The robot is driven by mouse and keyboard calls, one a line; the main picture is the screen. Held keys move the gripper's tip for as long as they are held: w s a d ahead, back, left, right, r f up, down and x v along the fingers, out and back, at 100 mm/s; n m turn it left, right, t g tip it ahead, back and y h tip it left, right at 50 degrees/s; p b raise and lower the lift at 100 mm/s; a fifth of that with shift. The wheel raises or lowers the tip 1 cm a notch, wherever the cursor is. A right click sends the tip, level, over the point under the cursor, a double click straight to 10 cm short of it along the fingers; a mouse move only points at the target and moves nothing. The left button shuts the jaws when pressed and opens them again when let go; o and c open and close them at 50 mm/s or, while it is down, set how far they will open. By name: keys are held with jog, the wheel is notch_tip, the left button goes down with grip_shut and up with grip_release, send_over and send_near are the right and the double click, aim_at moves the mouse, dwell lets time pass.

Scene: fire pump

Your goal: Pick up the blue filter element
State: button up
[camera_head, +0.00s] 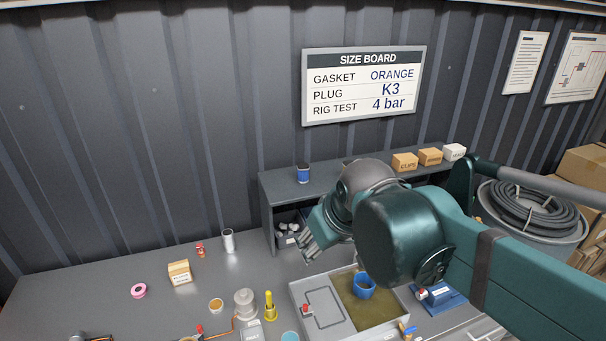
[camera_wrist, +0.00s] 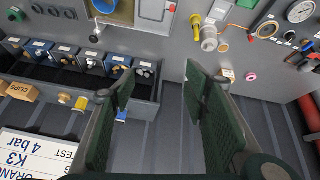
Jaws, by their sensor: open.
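Two blue things could be the filter element; I cannot tell for sure which. A small blue cylinder with a dark top and a pale mark (camera_head: 303,174) stands upright at the left end of the shelf. A blue patch in the wrist view (camera_wrist: 121,116), partly hidden by a finger, is probably this cylinder. A blue hollow round piece (camera_head: 363,286) sits in the brownish section of the grey tray; it also shows at the top of the wrist view (camera_wrist: 105,5). My gripper (camera_head: 309,245) is open and empty, above the bench in front of the shelf. It touches neither.
The grey shelf (camera_head: 278,193) carries small boxes, including a CLIPS box (camera_head: 404,162), and has labelled bins (camera_wrist: 75,58) below. The grey tray (camera_head: 300,291) lies in front. A metal cylinder (camera_head: 228,240) and a yellow piece (camera_head: 269,306) stand on the bench. The wall is close behind.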

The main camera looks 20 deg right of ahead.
jog(key=w+d+r+n+g, duration=0.1)
jog(key=w+r+n, duration=0.15)
jog(key=w, duration=0.35)
jog(key=w+d+r+n+g, duration=0.1)
jog(key=w+r, duration=0.2)
jog(key=w, duration=0.3)
jog(key=n+g+p, duration=0.1)
jog(key=n+g, duration=0.3)
jog(key=n, duration=0.6)
send_over(303, 165)
jog(key=s, duration=0.1)
notch_tip(303, 165, down, 4)
jog(key=shift+a+f, duration=0.1)
jog(key=shift+a, duration=0.05)
jog(key=shift+w+f+n, duration=0.25)
jog(key=shift+w+f, duration=0.1)
jog(key=shift+w, duration=0.1)
jog(key=shift+f, duration=1.3)
jog(key=shift+p, duration=0.3)
jog(key=shift+f+p, duration=0.35)
jog(key=shift+f, duration=2.25)
